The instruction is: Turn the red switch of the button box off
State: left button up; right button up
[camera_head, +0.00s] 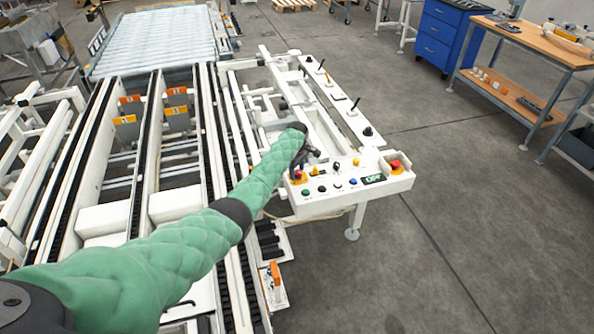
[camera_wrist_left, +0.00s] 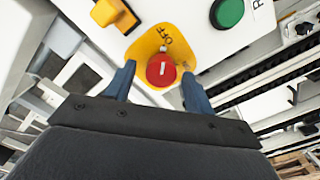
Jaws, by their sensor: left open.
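The button box (camera_head: 345,196) is a white panel at the end of the white frame, right of my arm in the head view. Its red switch (camera_wrist_left: 161,70) is a round red knob with a short white mark, on a yellow plate (camera_wrist_left: 157,39) lettered OFF. In the head view the red switch (camera_head: 298,176) shows at the panel's left end, partly behind my gripper. My left gripper (camera_wrist_left: 159,73) is open, with one blue finger on each side of the knob. I cannot tell whether the fingers touch it. My right gripper is not in view.
A green button (camera_wrist_left: 228,12) lies beside the yellow plate. Several small buttons and a green display (camera_head: 373,179) line the panel, with another red button (camera_head: 395,166) at its right end. Conveyor rails (camera_head: 205,130) run left of the box.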

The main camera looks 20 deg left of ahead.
aim_at(297, 171)
pick_arm(q)
jog(key=shift+r, duration=0.25)
notch_tip(297, 171, up, 6)
jog(key=shift+f+b, duration=0.15)
jog(key=shift+b, duration=1)
jog(key=shift+r, duration=0.8)
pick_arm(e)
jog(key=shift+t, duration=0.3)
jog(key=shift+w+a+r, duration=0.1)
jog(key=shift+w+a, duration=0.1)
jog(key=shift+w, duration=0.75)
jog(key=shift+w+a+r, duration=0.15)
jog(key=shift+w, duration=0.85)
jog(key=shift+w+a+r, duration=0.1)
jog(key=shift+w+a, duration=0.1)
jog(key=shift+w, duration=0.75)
